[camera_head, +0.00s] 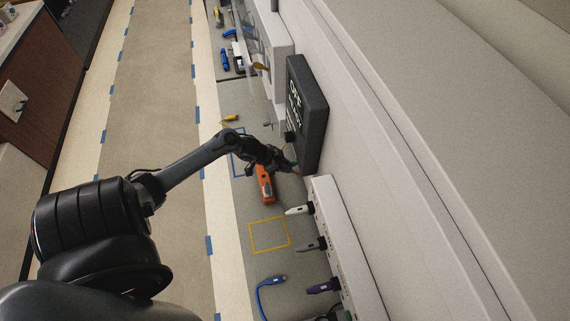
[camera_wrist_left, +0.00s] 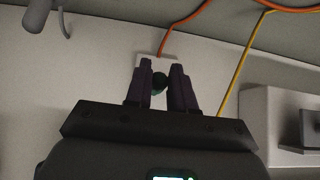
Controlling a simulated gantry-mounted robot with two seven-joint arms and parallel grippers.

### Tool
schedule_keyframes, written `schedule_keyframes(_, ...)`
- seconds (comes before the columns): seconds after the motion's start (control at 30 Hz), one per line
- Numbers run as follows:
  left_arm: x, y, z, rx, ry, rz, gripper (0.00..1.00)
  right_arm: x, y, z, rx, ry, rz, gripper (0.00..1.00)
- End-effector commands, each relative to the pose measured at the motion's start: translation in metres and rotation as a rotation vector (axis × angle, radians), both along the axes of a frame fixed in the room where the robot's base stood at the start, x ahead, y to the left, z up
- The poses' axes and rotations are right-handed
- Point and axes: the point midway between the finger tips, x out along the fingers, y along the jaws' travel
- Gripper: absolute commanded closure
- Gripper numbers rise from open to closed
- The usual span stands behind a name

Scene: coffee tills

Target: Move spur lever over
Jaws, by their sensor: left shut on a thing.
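My left gripper (camera_head: 287,165) reaches in from the left to the wall side of the grey counter, just below a black sign box. In the left wrist view its two dark fingers (camera_wrist_left: 161,70) are closed around a small dark green rounded knob, which looks like the spur lever (camera_wrist_left: 160,82). Behind the fingers is a white wall plate (camera_wrist_left: 145,64) with an orange cable at its top. The fingers hide much of the plate and the lever's sides. In the head view the lever cannot be made out. My right gripper is not in view.
An orange handheld device (camera_head: 265,186) lies under the gripper. The black sign box (camera_head: 306,112) stands close beside the wrist. A white strip with several plugs (camera_head: 345,250) runs along the wall. A blue cable (camera_head: 268,284) lies nearer; the yellow-taped square (camera_head: 268,235) is empty.

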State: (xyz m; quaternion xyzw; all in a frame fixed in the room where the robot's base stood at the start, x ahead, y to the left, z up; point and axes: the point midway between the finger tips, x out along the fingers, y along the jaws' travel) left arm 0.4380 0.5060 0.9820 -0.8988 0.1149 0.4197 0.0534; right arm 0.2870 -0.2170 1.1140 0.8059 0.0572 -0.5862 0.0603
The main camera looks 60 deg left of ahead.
Motion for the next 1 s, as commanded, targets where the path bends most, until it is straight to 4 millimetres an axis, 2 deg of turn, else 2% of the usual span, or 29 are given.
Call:
schedule_keyframes(0.03,-0.002,0.001,-0.005,0.001,0.006,0.002,0.94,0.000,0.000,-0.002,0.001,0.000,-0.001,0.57)
schedule_keyframes(0.4,-0.001,0.000,-0.005,0.001,0.005,0.002,0.94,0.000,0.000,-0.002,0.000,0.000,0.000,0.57)
schedule_keyframes(0.8,0.004,0.000,-0.020,0.002,0.003,0.003,0.94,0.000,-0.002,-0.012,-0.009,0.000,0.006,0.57)
schedule_keyframes(1.0,0.004,0.000,-0.020,0.002,0.003,0.002,0.94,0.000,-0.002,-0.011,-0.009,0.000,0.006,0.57)
